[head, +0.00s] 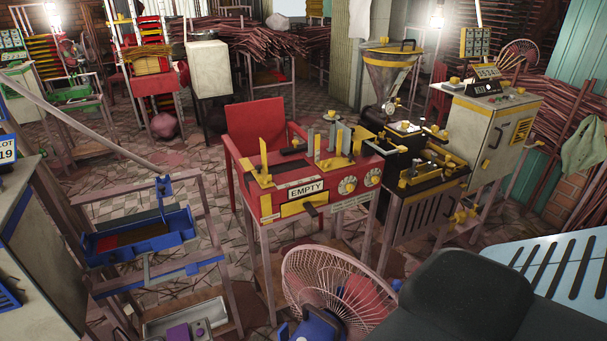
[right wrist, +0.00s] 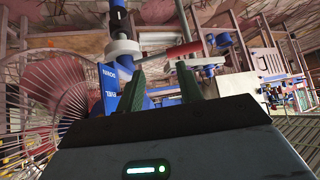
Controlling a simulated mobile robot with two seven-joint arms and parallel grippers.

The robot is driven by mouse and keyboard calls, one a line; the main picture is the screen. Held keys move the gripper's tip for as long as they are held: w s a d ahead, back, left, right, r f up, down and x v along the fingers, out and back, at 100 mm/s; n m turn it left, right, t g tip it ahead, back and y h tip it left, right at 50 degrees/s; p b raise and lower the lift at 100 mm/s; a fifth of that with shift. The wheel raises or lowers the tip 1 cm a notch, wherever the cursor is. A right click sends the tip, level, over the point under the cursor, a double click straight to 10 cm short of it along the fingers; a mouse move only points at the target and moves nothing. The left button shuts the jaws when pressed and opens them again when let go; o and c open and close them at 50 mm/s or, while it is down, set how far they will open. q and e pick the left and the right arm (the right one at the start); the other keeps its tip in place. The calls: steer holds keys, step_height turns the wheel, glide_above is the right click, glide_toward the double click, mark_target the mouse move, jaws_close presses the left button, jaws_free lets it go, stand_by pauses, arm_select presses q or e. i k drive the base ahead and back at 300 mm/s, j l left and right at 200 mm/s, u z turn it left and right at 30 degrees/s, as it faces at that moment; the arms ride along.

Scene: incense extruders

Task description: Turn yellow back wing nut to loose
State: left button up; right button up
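A black extruder (head: 430,215) with yellow fittings stands right of centre in the head view, below a metal hopper (head: 388,75). A yellow wing-shaped knob (head: 465,214) sits low at its right side. More small yellow fittings lie on its top; they are too small to tell which is the back wing nut. My right gripper (right wrist: 161,82) shows in the right wrist view with two dark green fingers apart and nothing between them. No yellow nut is recognisable in that view. My left gripper is not in view.
A red table (head: 320,190) with an "EMPTY" sign stands left of the extruder. A wire fan (head: 335,285) stands in front; a fan (right wrist: 50,110) also fills the left of the right wrist view. A grey cabinet (head: 490,135) stands right. Tiled floor is open behind the blue tray (head: 140,238).

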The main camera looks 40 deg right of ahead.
mark_target(264, 181)
steer(key=i+j+z, duration=0.1)
steer(key=z, duration=0.3)
steer(key=i+j+z, duration=0.1)
steer(key=z, duration=0.3)
steer(key=i+j+z, duration=0.15)
steer(key=z, duration=0.25)
steer(key=i+j+z, duration=0.2)
steer(key=z, duration=0.2)
steer(key=i+j+z, duration=0.15)
steer(key=j+z, duration=0.25)
steer(key=i+j+z, duration=0.1)
steer(key=j+z, duration=0.3)
steer(key=l, duration=0.1)
